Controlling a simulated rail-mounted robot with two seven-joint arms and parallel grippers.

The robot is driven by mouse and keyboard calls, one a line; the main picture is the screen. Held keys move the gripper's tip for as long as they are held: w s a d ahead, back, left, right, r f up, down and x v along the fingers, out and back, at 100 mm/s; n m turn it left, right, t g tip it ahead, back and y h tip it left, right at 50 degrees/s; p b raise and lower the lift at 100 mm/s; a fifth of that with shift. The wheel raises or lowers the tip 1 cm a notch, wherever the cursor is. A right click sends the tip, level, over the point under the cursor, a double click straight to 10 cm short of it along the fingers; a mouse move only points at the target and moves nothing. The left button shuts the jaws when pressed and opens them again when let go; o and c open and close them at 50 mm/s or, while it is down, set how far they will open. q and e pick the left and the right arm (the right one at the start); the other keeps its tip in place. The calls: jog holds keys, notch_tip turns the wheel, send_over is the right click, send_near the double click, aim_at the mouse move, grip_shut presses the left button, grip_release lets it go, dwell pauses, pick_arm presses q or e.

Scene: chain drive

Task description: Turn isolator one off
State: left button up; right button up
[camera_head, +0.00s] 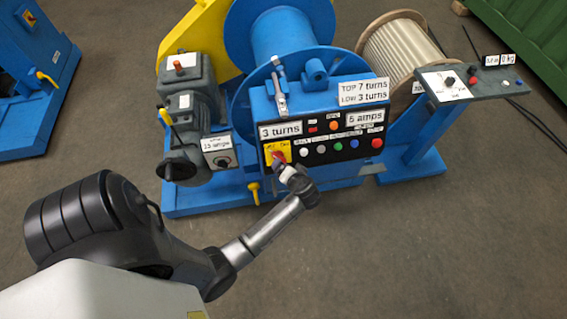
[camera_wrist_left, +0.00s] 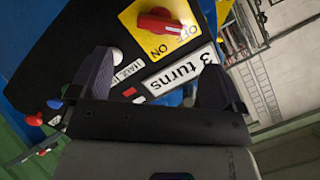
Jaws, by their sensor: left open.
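A red rotary isolator knob (camera_head: 277,156) sits on a yellow plate at the left end of the black control panel on the blue machine. No isolator number is readable. My left gripper (camera_head: 288,173) is just in front of the plate, at its lower right. In the wrist view its two dark fingers (camera_wrist_left: 155,78) are apart and empty, with the knob beyond their tips. My right gripper is not in view.
The black panel (camera_head: 320,151) has several coloured buttons right of the knob. A grey box with a 15 amps label (camera_head: 220,152) is to the left. Another blue machine (camera_head: 30,75) stands far left. The floor in front is clear.

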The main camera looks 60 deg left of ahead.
pick_arm(q)
jog(key=shift+v, duration=1.65)
